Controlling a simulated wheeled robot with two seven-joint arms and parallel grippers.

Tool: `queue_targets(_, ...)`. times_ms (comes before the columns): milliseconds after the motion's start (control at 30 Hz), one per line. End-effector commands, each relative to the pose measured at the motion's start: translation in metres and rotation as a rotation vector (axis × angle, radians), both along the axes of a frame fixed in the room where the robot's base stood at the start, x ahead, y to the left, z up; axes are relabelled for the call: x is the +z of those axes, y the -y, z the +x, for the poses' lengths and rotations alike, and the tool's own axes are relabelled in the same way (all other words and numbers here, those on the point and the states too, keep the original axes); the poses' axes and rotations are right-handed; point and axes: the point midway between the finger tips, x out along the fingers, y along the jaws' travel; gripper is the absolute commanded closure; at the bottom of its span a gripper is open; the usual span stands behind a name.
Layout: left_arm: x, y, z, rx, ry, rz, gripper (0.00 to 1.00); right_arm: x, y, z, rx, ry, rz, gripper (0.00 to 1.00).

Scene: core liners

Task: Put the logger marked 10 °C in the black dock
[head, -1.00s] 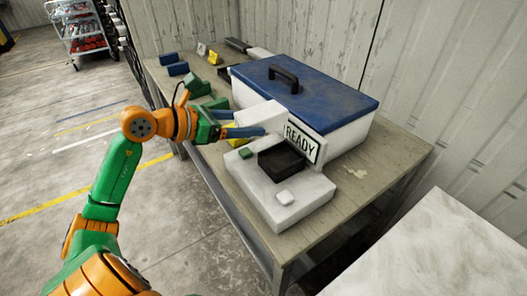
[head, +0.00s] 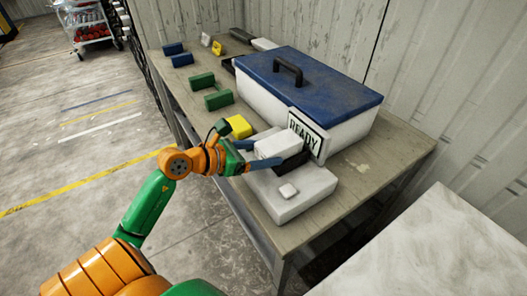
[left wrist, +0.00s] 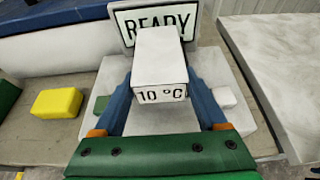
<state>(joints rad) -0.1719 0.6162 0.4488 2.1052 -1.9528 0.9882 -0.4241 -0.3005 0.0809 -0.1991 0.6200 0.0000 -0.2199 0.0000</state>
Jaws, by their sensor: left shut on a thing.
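A white block-shaped logger marked 10 °C (left wrist: 160,72) is between the blue fingers of my left gripper (left wrist: 163,88), which is shut on it. In the head view the logger (head: 282,144) and my left gripper (head: 254,158) are over the white base unit (head: 290,205). The black dock (head: 293,161) on that unit is partly hidden by the logger and a finger. I cannot tell whether the logger touches the dock. A READY sign (head: 304,136) stands behind the dock. My right gripper is not in view.
A white cooler with a blue lid (head: 310,82) stands behind the unit. Blue, green (head: 218,100) and yellow (head: 238,126) blocks lie at the left side of the table (head: 378,160). A pale surface (head: 440,250) is at the lower right.

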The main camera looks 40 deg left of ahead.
Motion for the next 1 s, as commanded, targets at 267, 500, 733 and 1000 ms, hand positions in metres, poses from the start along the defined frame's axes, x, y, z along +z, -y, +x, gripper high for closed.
queue_targets(267, -0.005, 0.0, 0.0, -0.002, -0.004, 0.001, 0.04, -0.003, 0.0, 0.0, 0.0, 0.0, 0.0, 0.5)
queue_targets(500, -0.002, 0.001, -0.001, -0.003, -0.008, 0.001, 0.0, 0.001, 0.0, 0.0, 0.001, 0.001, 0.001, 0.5)
queue_targets(733, 0.015, -0.011, -0.027, -0.001, -0.005, 0.005, 0.0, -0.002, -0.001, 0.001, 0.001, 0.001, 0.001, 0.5)
queue_targets(1000, 0.042, -0.033, -0.08, 0.001, -0.004, 0.002, 0.0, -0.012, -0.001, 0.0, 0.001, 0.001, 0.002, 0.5)
